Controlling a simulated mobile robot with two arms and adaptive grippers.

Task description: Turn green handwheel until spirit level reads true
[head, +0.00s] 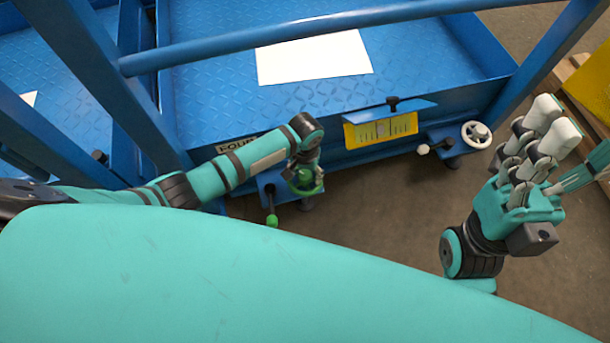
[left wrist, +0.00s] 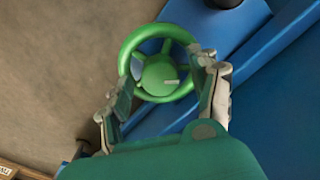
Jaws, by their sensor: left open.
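The green handwheel (head: 305,188) sits on a blue bracket at the front edge of the blue platform. In the left wrist view the green handwheel (left wrist: 140,47) shows its rim, spokes and round hub. My left gripper (head: 304,172) is at the wheel in the head view. In the left wrist view my left gripper (left wrist: 164,78) is open, its fingers on either side of the wheel's near part; contact is unclear. A yellow scale plate (head: 380,131) with dark ticks, apparently the level gauge, is too small to read. My right gripper (head: 530,160) is raised at the right, away from the platform.
A white handwheel (head: 476,134) and a white-knobbed lever (head: 424,149) are right of the gauge. A green-knobbed lever (head: 271,218) hangs beside the green wheel. A blue rail (head: 300,36) crosses above the platform, where a white sheet (head: 313,58) lies.

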